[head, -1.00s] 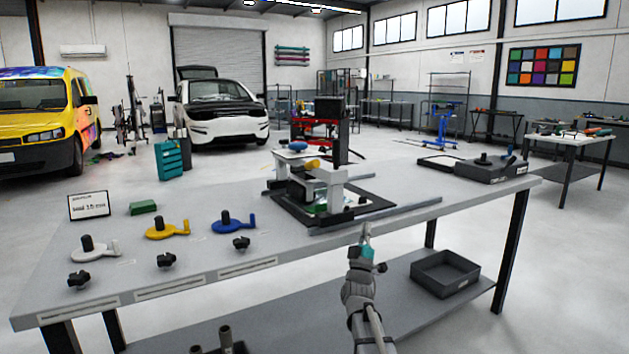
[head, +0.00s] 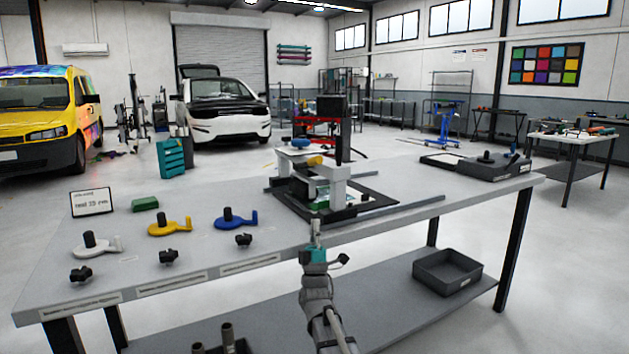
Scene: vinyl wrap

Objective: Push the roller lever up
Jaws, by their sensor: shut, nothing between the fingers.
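My gripper (head: 316,228) is shut and empty. It points up in front of the table's front edge, below the roller fixture in the picture. The roller fixture (head: 336,182) has a light grey frame and a tall black post, and stands on a black base. A blue part (head: 300,142) and a yellow part (head: 314,160) show at its top. I cannot tell which part is the roller lever. My gripper appears apart from the fixture.
White (head: 97,249), yellow (head: 170,228) and blue (head: 236,219) handled pieces lie on the table at left, with black knobs (head: 168,258) before them. A green block (head: 145,204) lies behind. A grey rail (head: 395,208) lies near the front edge. A dark bin (head: 447,272) sits below.

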